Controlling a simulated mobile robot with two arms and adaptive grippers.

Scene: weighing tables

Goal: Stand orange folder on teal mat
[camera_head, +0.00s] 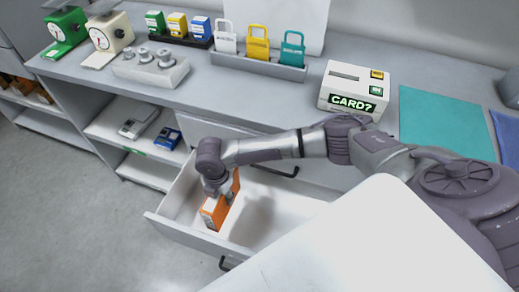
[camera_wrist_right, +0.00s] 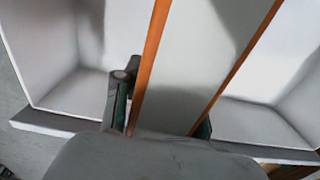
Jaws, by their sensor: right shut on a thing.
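The orange folder (camera_head: 214,213) is an upright, box-like file inside the open drawer, near its left end. My right gripper (camera_head: 221,190) reaches down into the drawer and is shut on the folder. In the right wrist view the folder (camera_wrist_right: 190,75) shows orange edges and a pale middle, with a finger of the gripper (camera_wrist_right: 163,115) on each side. I cannot tell whether the folder touches the drawer floor. The teal mat (camera_head: 440,122) lies flat and bare on the worktop at the right. My left gripper is not in view.
The white drawer (camera_head: 285,200) is pulled out below the worktop, its right part hidden by my arm. A white card reader box (camera_head: 352,90) stands left of the mat. A blue mat (camera_head: 508,138) lies right of it. Scales (camera_head: 112,32), weights and padlocks stand farther left.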

